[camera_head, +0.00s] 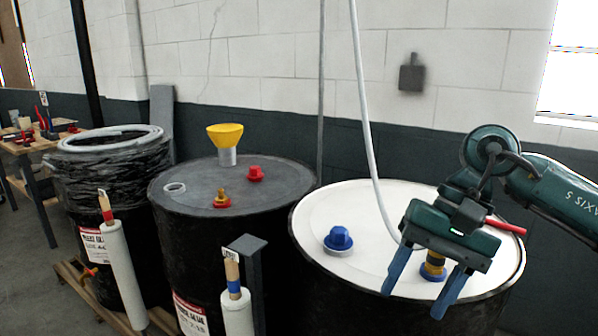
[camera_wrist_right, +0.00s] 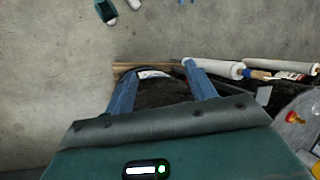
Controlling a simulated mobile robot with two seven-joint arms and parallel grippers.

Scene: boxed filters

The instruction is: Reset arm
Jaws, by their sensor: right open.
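My right gripper (camera_head: 416,298) hangs over the front rim of the white-topped drum (camera_head: 345,205). Its two blue fingers are spread apart, pointing down, with nothing seen between their tips. In the right wrist view the fingers (camera_wrist_right: 158,72) are also apart, with dark material and the floor beyond them. A yellow and blue fitting (camera_head: 434,266) on the drum lid shows behind the fingers; the gripper partly hides it. My left gripper is not in the head view.
The dark drum (camera_head: 200,195) bears a yellow funnel (camera_head: 225,136) and a red cap (camera_head: 255,173). A wrapped drum (camera_head: 100,175) and a workbench (camera_head: 40,146) stand left.

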